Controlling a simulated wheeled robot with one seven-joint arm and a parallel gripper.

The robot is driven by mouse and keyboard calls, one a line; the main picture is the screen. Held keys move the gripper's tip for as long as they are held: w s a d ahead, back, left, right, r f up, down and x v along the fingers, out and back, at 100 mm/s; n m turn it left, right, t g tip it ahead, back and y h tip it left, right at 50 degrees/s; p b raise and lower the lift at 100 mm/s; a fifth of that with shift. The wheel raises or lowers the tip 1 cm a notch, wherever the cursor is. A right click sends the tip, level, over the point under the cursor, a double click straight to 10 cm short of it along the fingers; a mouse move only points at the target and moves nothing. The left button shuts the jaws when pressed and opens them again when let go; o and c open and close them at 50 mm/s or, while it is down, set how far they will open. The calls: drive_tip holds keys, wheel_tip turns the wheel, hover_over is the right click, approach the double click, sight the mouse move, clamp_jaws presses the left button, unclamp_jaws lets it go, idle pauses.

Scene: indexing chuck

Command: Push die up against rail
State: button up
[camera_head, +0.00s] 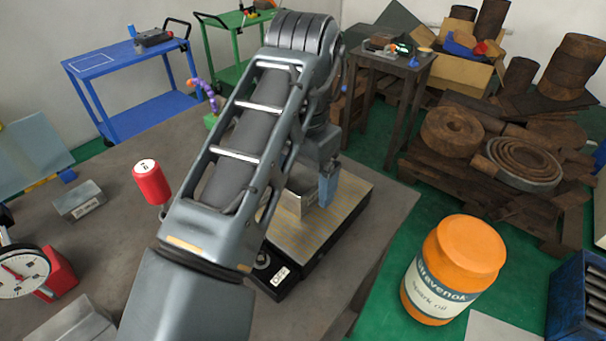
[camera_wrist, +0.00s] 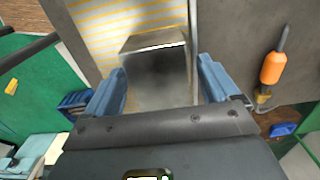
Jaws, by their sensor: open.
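The die, a grey metal block (camera_head: 299,200), sits on the yellow-striped plate of the chuck (camera_head: 340,190). In the wrist view the die (camera_wrist: 154,42) lies between and just ahead of my fingertips, its top face partly dark. My gripper (camera_wrist: 160,85) is open, with one blue finger toward each side of the die. Whether either finger touches it I cannot tell. In the head view one blue finger shows beside the die. A narrow pale strip, seemingly the rail (camera_wrist: 193,25), runs along the plate's right edge in the wrist view. The die is close to it; contact is unclear.
My arm hides much of the chuck in the head view. A red cylinder (camera_head: 151,182), a metal block (camera_head: 79,200) and a dial gauge (camera_head: 22,272) stand on the table to the left. An orange-handled tool (camera_wrist: 273,67) lies right of the chuck in the wrist view.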

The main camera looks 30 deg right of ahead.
drive_tip(key=shift+c, duration=0.4)
clamp_jaws()
idle(0.4)
